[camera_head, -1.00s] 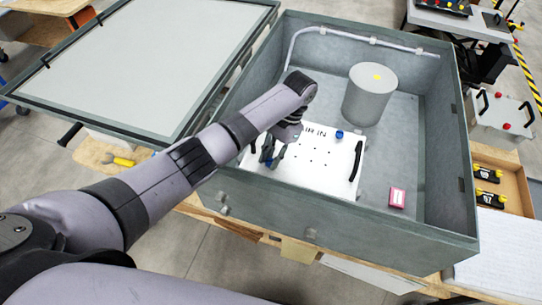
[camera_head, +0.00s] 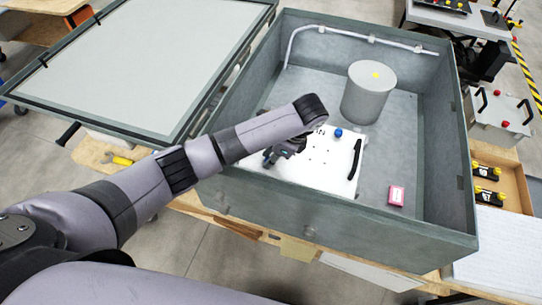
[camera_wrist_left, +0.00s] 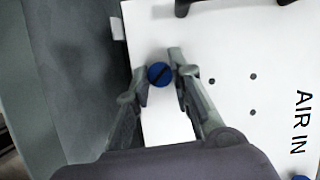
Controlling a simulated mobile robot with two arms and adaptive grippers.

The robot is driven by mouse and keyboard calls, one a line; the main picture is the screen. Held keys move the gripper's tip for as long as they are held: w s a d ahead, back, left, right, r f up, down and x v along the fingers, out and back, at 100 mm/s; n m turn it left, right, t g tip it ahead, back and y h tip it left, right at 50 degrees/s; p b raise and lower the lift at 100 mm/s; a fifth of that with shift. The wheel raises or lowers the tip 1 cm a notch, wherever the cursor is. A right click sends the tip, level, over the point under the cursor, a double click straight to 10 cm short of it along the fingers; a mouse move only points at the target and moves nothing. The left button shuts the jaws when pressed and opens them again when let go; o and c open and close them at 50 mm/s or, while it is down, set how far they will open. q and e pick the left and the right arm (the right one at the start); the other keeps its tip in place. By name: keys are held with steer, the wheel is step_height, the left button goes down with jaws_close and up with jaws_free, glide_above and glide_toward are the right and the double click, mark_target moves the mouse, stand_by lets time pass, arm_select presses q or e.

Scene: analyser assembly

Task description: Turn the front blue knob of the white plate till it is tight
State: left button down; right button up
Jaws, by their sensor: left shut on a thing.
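The white plate (camera_head: 325,173) lies in the grey metal box, with black lettering, small holes and a black handle (camera_head: 355,160) on its right side. It also shows in the left wrist view (camera_wrist_left: 235,45), with the words AIR IN. My left gripper (camera_head: 268,160) is low over the plate's front left part. In the left wrist view its fingers are closed on both sides of the front blue knob (camera_wrist_left: 160,74), a round slotted head near the plate's edge. In the head view the gripper hides this knob. A second blue knob (camera_head: 338,132) stands at the plate's back. My right gripper is out of view.
A grey cylinder (camera_head: 368,95) with a yellow dot stands behind the plate in the box. The box walls (camera_head: 330,227) rise around the plate. A pipe runs along the back wall.

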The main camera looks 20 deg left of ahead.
arm_select(q)
steer(key=m+t, duration=0.1)
steer(key=m, duration=0.2)
steer(key=m+t, duration=0.2)
steer(key=m, duration=0.2)
steer(key=shift+a+r+h, duration=0.1)
steer(key=shift+r+h, duration=0.1)
steer(key=shift+h, duration=0.1)
steer(key=m+h, duration=0.1)
steer(key=m, duration=0.2)
steer(key=m+t+h, duration=0.1)
steer(key=m, duration=0.2)
steer(key=shift+a+m, duration=0.15)
steer(key=shift+m, duration=0.15)
steer(key=m+h, duration=0.1)
steer(key=m, duration=0.2)
steer(key=m+h, duration=0.1)
steer(key=m, duration=0.3)
steer(key=shift+a+t+h, duration=0.2)
steer(key=shift+t+h, duration=0.1)
steer(key=shift+h, duration=0.1)
steer(key=m+h, duration=0.1)
steer(key=m, duration=0.4)
steer(key=shift+a+r+m+g+h, duration=0.1)
steer(key=shift+m+g+h, duration=0.3)
steer(key=c, duration=1.8)
jaws_free()
steer(key=o, duration=0.4)
steer(key=shift+s, duration=0.15)
steer(key=shift+f, duration=0.2)
